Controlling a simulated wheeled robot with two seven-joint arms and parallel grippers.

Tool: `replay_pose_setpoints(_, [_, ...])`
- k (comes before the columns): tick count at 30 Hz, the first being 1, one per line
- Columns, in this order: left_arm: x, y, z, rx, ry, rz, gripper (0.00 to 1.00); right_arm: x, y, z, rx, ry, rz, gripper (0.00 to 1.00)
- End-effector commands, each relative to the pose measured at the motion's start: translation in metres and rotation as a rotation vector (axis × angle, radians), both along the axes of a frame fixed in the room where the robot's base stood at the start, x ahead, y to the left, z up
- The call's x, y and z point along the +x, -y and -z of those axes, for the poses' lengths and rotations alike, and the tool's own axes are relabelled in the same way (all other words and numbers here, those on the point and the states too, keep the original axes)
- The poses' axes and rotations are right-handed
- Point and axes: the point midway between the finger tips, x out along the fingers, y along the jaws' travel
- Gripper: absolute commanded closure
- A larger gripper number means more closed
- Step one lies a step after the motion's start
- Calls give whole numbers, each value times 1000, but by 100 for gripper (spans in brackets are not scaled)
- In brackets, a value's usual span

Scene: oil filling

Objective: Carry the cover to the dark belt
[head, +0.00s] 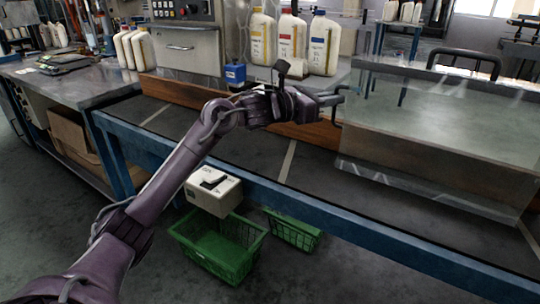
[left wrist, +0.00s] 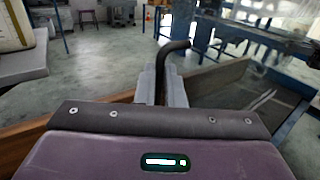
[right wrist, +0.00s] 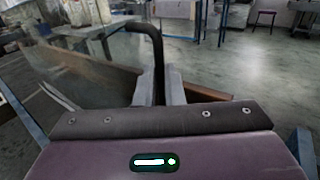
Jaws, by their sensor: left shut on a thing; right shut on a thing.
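The cover (head: 435,130) is a clear, box-like piece with dark bent handles, at the right of the head view. My left gripper (head: 330,97) is shut on its left handle (left wrist: 176,48). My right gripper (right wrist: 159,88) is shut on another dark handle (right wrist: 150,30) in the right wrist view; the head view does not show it. The dark belt (head: 265,155) runs behind a blue rail. The cover's lower edge shows over the right part of the belt; I cannot tell whether it touches.
A wooden board (head: 185,92) lines the belt's back. White bottles (head: 291,42) stand behind it. A white switch box (head: 212,190) hangs on the blue rail (head: 330,210), above green baskets (head: 222,250). A metal bench (head: 70,85) stands at left. The belt's left stretch is clear.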

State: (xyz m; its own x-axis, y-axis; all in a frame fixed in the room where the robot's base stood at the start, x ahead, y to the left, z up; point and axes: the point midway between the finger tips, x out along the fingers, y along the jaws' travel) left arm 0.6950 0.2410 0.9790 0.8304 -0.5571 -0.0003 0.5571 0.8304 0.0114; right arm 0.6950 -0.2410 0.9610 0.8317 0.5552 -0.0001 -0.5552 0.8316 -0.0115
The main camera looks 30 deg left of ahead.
Motion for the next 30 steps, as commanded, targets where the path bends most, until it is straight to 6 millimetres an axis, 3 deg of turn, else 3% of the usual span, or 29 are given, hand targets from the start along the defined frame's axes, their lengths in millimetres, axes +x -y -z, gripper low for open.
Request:
replay_pose_setpoints(11, [1, -4, 8, -2, 3, -10, 100, 1, 4, 9, 2, 1, 9, 100])
replay_pose_setpoints(30, [1, -4, 51, -2, 3, -10, 100, 1, 4, 52, 2, 1, 9, 100])
